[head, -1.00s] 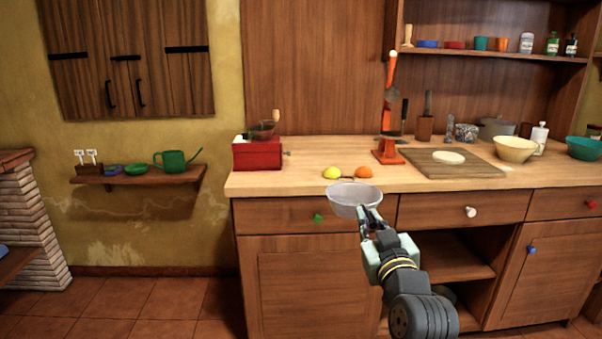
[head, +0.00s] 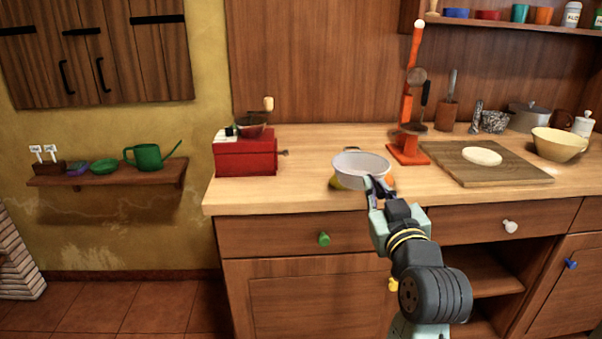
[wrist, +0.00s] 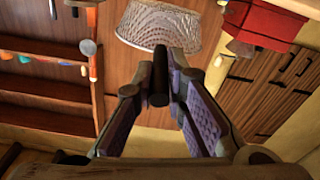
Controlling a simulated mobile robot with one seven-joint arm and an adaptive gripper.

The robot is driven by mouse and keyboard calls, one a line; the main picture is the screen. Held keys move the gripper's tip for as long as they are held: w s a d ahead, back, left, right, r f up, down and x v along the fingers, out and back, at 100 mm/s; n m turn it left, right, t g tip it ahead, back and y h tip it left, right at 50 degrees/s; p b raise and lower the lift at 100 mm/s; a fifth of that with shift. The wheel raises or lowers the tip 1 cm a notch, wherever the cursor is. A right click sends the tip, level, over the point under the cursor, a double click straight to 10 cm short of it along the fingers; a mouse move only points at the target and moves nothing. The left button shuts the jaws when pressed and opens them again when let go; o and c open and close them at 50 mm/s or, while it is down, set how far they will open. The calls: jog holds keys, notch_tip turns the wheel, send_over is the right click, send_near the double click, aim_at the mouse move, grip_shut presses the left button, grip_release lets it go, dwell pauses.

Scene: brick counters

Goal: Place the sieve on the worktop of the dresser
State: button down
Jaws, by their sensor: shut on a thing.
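The sieve (head: 361,168) is a pale grey bowl shape in the head view, over the front part of the dresser's wooden worktop (head: 293,187). Its mesh bowl (wrist: 158,26) fills the top middle of the wrist view, with a dark handle pointing back between my fingers. My gripper (head: 377,186) is shut on that handle, at the near side of the bowl. The bowl seems to be above the worktop, but the gap below it is hard to judge.
A red box (head: 246,158) with a dark bowl on top stands left of the sieve. An orange stand (head: 408,152) and a wooden board (head: 465,170) with a white round on it are to the right.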

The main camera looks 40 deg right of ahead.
jog(key=shift+w, duration=0.35)
jog(key=w+a+f+p, duration=0.2)
jog(key=w, duration=0.5)
jog(key=w+a+f+p, duration=0.2)
jog(key=w+a+f, duration=0.1)
jog(key=w, duration=0.4)
jog(key=shift+w+p, duration=0.3)
jog(key=shift+p, duration=0.1)
jog(key=shift+a, duration=0.1)
jog(key=shift+f, duration=0.15)
jog(key=c, duration=1.6)
grip_release()
jog(key=shift+c, duration=0.2)
